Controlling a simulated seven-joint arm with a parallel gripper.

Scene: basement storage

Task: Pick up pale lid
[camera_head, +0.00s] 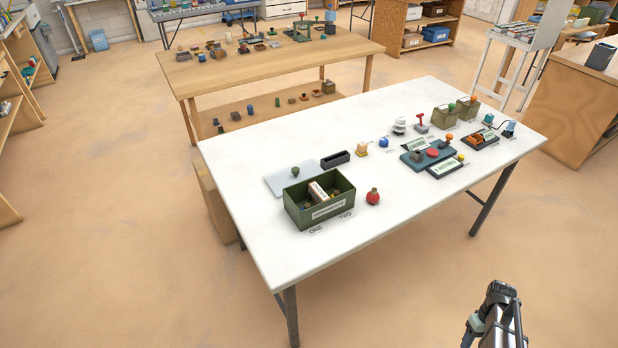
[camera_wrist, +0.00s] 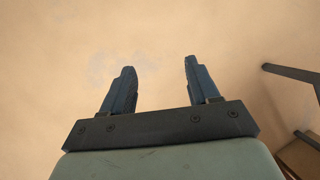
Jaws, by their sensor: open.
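A pale grey, flat, thin rectangular piece, which looks like the pale lid (camera_head: 281,184), lies on the white table behind the open green box (camera_head: 305,212). The box's back wall hides part of its near edge. A small dark green round object (camera_head: 295,171) stands on or just in front of it; I cannot tell which. The box holds a white block and other small things. My gripper (camera_wrist: 158,70) is open and empty in the wrist view, over bare floor. In the head view my arm is at the bottom right, off the table and far from the lid.
On the white table (camera_head: 400,230), a red round object (camera_head: 373,196) is right of the box, and a black tray (camera_head: 335,159) is behind it. Several small items crowd the table's right half. The front of the table is clear. A wooden table (camera_head: 200,75) stands behind.

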